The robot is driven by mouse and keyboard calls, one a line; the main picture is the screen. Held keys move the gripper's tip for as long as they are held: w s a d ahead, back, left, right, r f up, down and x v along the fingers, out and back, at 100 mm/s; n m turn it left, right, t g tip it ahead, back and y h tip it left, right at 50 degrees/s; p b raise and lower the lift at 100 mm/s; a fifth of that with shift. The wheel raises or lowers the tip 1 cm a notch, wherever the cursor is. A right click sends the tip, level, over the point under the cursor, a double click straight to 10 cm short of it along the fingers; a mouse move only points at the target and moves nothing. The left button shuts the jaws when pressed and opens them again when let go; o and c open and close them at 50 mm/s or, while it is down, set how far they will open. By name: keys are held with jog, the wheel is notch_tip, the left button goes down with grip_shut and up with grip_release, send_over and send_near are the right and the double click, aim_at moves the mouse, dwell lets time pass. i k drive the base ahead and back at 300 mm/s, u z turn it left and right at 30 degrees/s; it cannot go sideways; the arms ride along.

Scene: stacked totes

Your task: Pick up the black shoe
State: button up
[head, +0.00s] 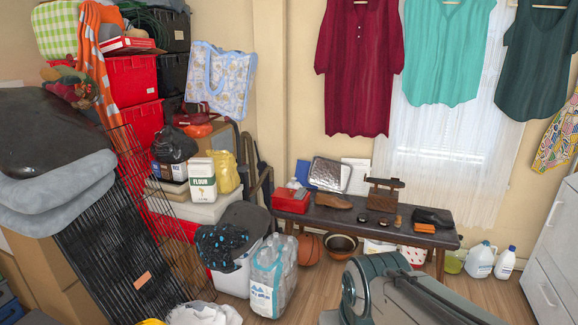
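A dark wooden bench (445,239) stands against the back wall under hanging blouses. A black item (433,217) that looks like the black shoe lies near the bench's right end; it is small in view, so its exact shape is hard to tell. A brown shoe (333,201) lies further left on the same bench. A grey-green part of my arm fills the bottom middle, in front of the bench. My gripper's fingers do not show.
An orange item (425,228) lies just in front of the black item. A red box (290,200) is at the bench's left end. Jugs (481,260) stand on the floor to the right. Stacked totes and bags crowd the left side. A white cabinet (556,250) is at far right.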

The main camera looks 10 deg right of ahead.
aim_at(418, 215)
jog(key=z, duration=0.2)
jog(key=i, duration=1.7)
jog(key=z, duration=0.7)
jog(key=i, duration=1.6)
jog(key=z, duration=0.85)
jog(key=i, duration=1.3)
jog(key=z, duration=0.35)
